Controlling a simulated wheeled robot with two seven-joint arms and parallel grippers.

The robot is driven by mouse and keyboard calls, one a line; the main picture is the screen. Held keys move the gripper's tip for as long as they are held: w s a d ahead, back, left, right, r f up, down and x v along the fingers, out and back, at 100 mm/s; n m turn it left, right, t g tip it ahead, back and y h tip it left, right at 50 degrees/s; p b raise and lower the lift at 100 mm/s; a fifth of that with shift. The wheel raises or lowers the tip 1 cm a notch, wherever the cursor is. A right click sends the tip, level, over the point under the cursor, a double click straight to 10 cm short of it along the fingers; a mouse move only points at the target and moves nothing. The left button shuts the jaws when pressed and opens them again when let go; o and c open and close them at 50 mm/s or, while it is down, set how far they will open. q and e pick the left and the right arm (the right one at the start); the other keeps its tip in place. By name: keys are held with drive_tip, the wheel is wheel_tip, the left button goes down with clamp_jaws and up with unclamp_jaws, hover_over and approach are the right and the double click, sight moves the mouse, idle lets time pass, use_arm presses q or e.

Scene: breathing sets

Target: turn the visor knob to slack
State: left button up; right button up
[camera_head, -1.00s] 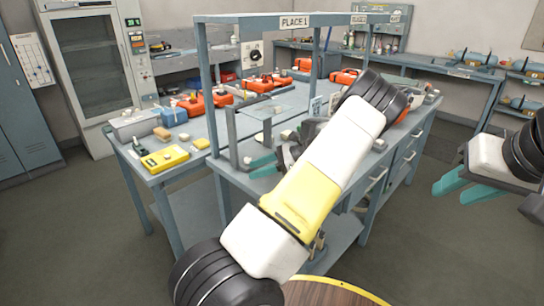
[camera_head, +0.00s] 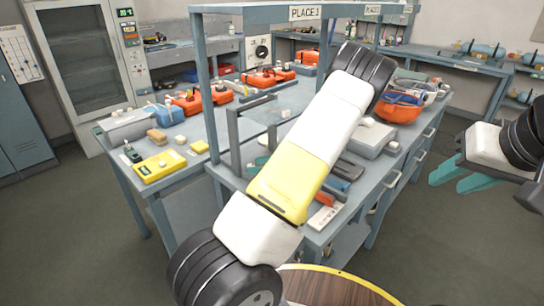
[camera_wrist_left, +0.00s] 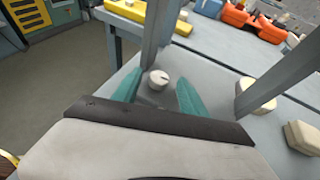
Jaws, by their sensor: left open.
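A grey visor frame (camera_head: 234,140) with a clear pane (camera_head: 284,108) stands on the near bench, below the PLACE 1 sign. In the left wrist view a pale round knob (camera_wrist_left: 158,80) with a small dark mark sits at the foot of a grey post. My left gripper (camera_wrist_left: 158,90) is open, with one teal finger on each side of this knob; I cannot tell if they touch it. In the head view my left arm hides most of that gripper. My right gripper (camera_head: 449,182) is open and empty, off the bench's right side.
Another pale knob-like piece (camera_wrist_left: 256,92) is by the second post. A yellow box (camera_head: 160,166) and a yellow block (camera_head: 199,147) lie left of the frame. Orange cases (camera_head: 268,78) stand behind it. A grey box (camera_head: 370,138) and an orange bag (camera_head: 400,108) are on the right.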

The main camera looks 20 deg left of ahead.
use_arm(q)
drive_tip(key=shift+a+f, duration=0.25)
drive_tip(key=shift+a, duration=0.4)
clamp_jaws()
drive_tip(key=shift+w+n+g, duration=0.1)
drive_tip(key=shift+n+g, duration=0.3)
drive_tip(key=shift+g, duration=0.1)
drive_tip(key=n+g, duration=0.2)
drive_tip(key=g, duration=0.1)
drive_tip(key=shift+w+n, duration=0.2)
drive_tip(key=shift+n, duration=0.1)
drive_tip(key=shift+w+a+f+n+g+h, duration=0.1)
drive_tip(key=shift+n+g+h, duration=0.25)
drive_tip(key=shift+n+g, duration=0.4)
drive_tip(key=shift+w+n+g+h, duration=0.1)
drive_tip(key=shift+n+g+h, duration=0.25)
drive_tip(key=shift+n+g, duration=0.35)
